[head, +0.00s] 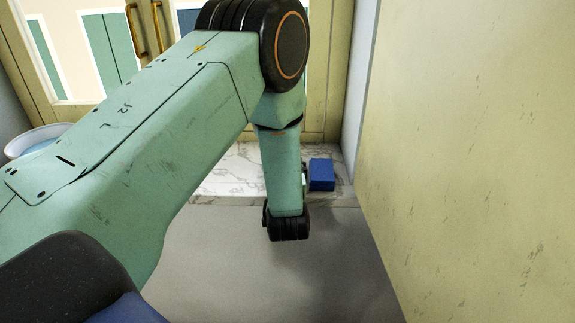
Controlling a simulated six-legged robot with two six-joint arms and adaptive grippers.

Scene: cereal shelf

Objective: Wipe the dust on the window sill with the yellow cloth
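The pale marble window sill (228,172) runs below the window, with grey marks on it; I cannot tell dust from veining. No yellow cloth shows. A small blue block (321,174) is at the right end of the sill, just right of my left forearm. My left arm comes in from the left, bends at a large black joint and hangs down in front of the sill. Its gripper is mostly hidden behind the forearm; a small dark part (306,174) shows beside the block. I cannot tell whether it touches or holds the block. My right gripper is out of view.
A white basin (37,139) with something blue inside stands at the far left. A window frame with brass handles (137,30) rises behind the sill. A large scuffed cream panel (470,140) closes off the right. The grey surface (250,270) in front looks clear.

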